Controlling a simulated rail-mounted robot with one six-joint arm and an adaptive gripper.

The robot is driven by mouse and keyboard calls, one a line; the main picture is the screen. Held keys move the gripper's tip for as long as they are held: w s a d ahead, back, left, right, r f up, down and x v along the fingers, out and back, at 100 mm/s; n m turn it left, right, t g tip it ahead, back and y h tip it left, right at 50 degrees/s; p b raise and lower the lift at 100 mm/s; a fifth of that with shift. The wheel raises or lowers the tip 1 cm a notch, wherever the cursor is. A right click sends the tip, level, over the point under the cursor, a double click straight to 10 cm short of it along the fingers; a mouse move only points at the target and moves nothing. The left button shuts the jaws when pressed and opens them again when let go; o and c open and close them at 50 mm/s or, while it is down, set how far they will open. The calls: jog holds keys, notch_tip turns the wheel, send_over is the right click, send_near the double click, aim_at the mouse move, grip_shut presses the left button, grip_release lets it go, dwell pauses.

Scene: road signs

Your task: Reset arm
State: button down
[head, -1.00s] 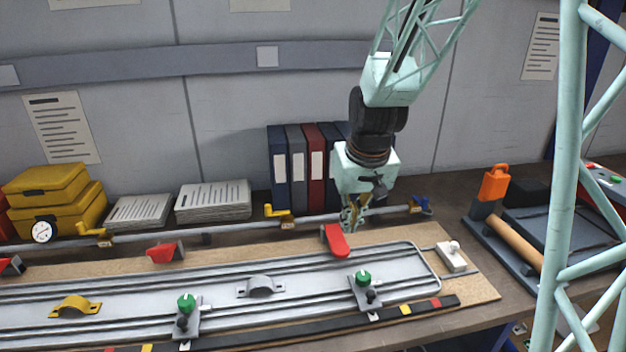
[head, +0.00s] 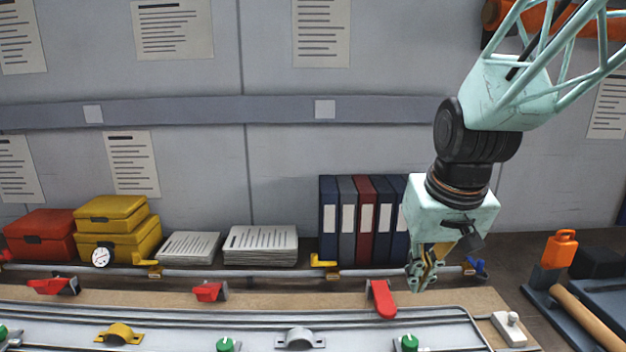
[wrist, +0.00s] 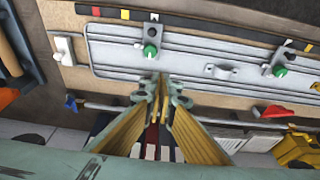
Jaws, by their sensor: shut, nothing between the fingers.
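My gripper (head: 422,280) points down over the wooden board at the right part of the rail panel. Its fingers are shut with nothing between them. A red lever (head: 383,300) sits just left of the gripper, and they appear apart. In the wrist view the closed fingertips (wrist: 160,88) show at the centre, in front of the board's edge. That red lever is not visible there, probably hidden by the fingers.
A green knob (head: 409,342) and a grey bracket (head: 300,338) sit on the panel. A pipe (head: 220,272) with a blue valve handle (head: 477,266) runs behind. Binders (head: 365,215) stand at the back. An orange-topped item (head: 560,250) stands at the right. Air above the board is clear.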

jog(key=s+r, duration=0.4)
jog(key=s, duration=0.9)
jog(key=s+r, duration=0.4)
jog(key=s, duration=1)
jog(key=shift+s+r+t, duration=0.15)
jog(key=shift+r+t, duration=0.15)
